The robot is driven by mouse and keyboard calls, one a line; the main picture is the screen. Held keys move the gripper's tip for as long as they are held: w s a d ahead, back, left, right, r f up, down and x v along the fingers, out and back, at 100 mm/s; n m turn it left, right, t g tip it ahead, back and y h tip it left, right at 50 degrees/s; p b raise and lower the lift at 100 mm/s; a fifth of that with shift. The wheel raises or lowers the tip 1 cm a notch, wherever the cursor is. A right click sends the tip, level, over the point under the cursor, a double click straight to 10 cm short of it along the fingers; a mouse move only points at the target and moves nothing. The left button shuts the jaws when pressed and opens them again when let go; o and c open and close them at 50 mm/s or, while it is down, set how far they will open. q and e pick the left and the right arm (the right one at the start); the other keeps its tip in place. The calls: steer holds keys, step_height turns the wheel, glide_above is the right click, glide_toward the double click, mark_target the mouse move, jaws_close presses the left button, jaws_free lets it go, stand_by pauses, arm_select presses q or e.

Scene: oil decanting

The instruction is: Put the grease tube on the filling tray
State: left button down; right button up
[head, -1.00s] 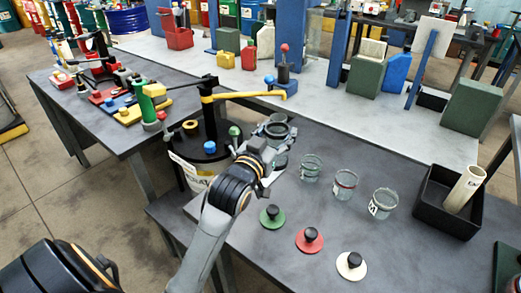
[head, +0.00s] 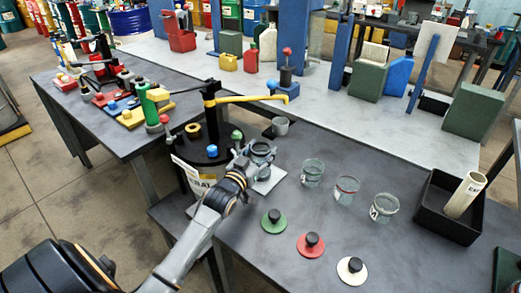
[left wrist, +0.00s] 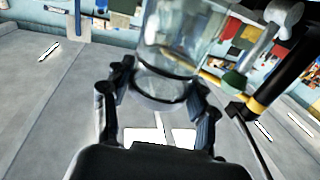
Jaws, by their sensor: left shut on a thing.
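My left gripper (head: 254,161) is shut around the lower part of a clear glass jar (head: 264,148). In the left wrist view the jar (left wrist: 172,50) stands between both fingers (left wrist: 160,92) and looks empty. In the head view it is over or on a pale flat plate (head: 270,182), possibly the filling tray, beside the drum; I cannot tell whether it touches. A cream cylinder (head: 465,195), possibly the grease tube, leans in a black bin (head: 445,222) at the right, apart from my gripper. My right gripper is out of view.
A drum with a black lid and yellow-handled pump (head: 210,125) stands left of the jar. A grey cup (head: 280,127) is behind. Several glass jars (head: 347,189) and green, red and cream lids (head: 311,245) are on the dark table.

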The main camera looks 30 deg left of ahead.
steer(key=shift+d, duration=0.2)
arm_select(q)
steer(key=c, duration=0.8)
jaws_free()
steer(key=shift+f, duration=0.1)
steer(key=shift+c, duration=0.2)
steer(key=o, duration=0.4)
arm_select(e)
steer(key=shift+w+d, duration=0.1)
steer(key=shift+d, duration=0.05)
arm_select(q)
steer(key=shift+s, duration=0.1)
steer(key=shift+s+d+b, duration=0.25)
steer(key=shift+s, duration=1.7)
steer(key=shift+s+d+b, duration=0.2)
steer(key=shift+s+b, duration=0.05)
steer(key=shift+s, duration=1.75)
steer(key=shift+s+d+b, duration=0.25)
steer(key=shift+s, duration=1.7)
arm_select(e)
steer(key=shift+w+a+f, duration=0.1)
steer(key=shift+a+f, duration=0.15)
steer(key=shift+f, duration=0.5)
